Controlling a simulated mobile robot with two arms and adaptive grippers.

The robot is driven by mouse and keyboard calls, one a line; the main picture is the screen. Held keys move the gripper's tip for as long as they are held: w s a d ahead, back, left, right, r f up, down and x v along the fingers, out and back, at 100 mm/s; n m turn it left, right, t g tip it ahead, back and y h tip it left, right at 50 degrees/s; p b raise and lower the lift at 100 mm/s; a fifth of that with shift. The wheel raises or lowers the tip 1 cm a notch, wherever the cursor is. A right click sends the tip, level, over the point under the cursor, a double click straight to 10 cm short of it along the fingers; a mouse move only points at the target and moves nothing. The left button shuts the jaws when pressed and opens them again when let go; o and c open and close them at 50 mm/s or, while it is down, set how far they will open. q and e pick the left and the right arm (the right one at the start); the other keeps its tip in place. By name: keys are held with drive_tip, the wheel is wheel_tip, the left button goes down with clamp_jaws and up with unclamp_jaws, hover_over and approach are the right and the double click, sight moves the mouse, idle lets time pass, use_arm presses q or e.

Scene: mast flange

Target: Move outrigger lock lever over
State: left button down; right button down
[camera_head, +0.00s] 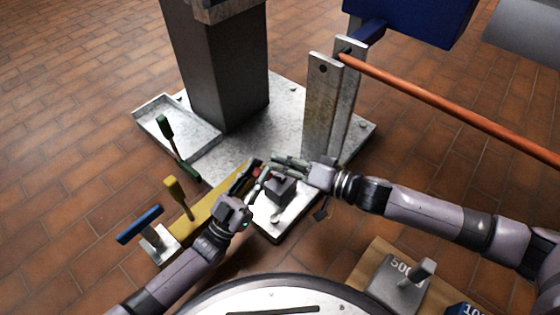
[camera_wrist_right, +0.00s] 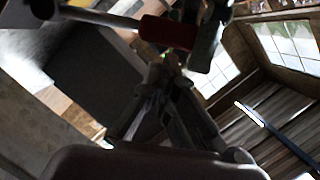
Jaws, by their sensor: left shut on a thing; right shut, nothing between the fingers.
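A red handle (camera_head: 258,174) shows in small part between my two grippers, at the front of the pale base plate. In the right wrist view the red handle (camera_wrist_right: 166,33) sits on a bright metal rod, with dark fingers at its right end. My left gripper (camera_head: 256,170) is shut on this red handle. My right gripper (camera_head: 279,162) is shut and empty just beside it; its closed fingers (camera_wrist_right: 168,72) point at the handle from below. I cannot tell whether they touch it. The lever's lower part is mostly hidden by the grippers.
Green (camera_head: 165,126), yellow (camera_head: 174,187) and blue (camera_head: 140,224) handles stand to the left. A dark block (camera_head: 281,187) sits below the grippers. A dark column (camera_head: 225,75) and upright metal plates (camera_head: 322,100) rise behind, with an orange bar (camera_head: 450,108) at right. Weights (camera_head: 397,282) stand front right.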

drive_tip(key=shift+s+a, duration=0.1)
use_arm(q)
drive_tip(key=shift+d, duration=0.15)
use_arm(e)
drive_tip(key=shift+s+a+f, duration=0.45)
drive_tip(key=shift+s+a, duration=0.05)
drive_tip(key=shift+s, duration=0.1)
use_arm(q)
drive_tip(key=c, duration=1.8)
unclamp_jaws()
drive_tip(key=shift+c, duration=0.2)
drive_tip(key=o, duration=0.4)
use_arm(e)
drive_tip(key=shift+w, duration=0.15)
use_arm(q)
drive_tip(key=shift+s+a+f, duration=0.1)
drive_tip(key=shift+a, duration=0.1)
use_arm(e)
drive_tip(key=shift+d, duration=0.1)
